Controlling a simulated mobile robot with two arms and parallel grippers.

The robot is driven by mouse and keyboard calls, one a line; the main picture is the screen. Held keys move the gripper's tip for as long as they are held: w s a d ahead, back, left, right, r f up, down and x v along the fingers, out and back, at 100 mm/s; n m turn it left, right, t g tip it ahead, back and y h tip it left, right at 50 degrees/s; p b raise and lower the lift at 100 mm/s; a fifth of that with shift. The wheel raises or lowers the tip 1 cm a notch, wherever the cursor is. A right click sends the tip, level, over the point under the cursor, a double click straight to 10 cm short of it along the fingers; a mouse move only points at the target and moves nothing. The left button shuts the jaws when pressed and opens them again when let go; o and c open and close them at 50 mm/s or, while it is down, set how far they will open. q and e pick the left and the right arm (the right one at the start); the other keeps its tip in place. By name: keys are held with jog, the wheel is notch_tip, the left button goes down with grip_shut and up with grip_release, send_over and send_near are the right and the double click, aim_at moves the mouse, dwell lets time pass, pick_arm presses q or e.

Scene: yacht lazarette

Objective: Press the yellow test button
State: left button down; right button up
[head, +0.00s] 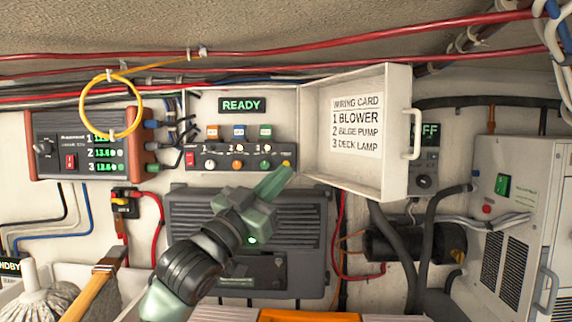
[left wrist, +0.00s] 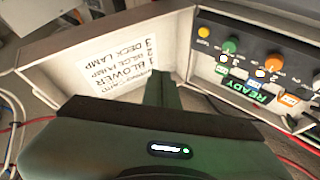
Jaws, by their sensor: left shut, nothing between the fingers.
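The yellow test button (head: 287,163) is at the right end of the lower row on the switch panel (head: 225,170). It also shows in the left wrist view (left wrist: 203,32), beside a green and an orange knob. My left gripper (head: 283,172) is shut and empty, its tips just below the yellow button in the head view. In the left wrist view its fingers (left wrist: 162,78) point towards the corner between panel and open door, with the button up and to the right. I cannot tell whether the tips touch the panel. My right gripper is not in view.
A white door (head: 398,130) with a wiring card (head: 356,122) stands open right of the panel. The display (head: 241,105) reads READY. A dark grey ribbed box (head: 310,225) is below. Red cables and a yellow cable loop (head: 83,105) run above and left.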

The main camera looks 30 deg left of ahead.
pick_arm(q)
jog(key=w+a+p, duration=0.2)
jog(key=w+a, duration=0.2)
jog(key=w, duration=0.3)
jog(key=shift+w+a+p, duration=0.3)
jog(key=shift+w, duration=0.05)
dwell(1.4)
dwell(0.6)
jog(key=shift+w+a, duration=0.2)
jog(key=shift+w, duration=0.15)
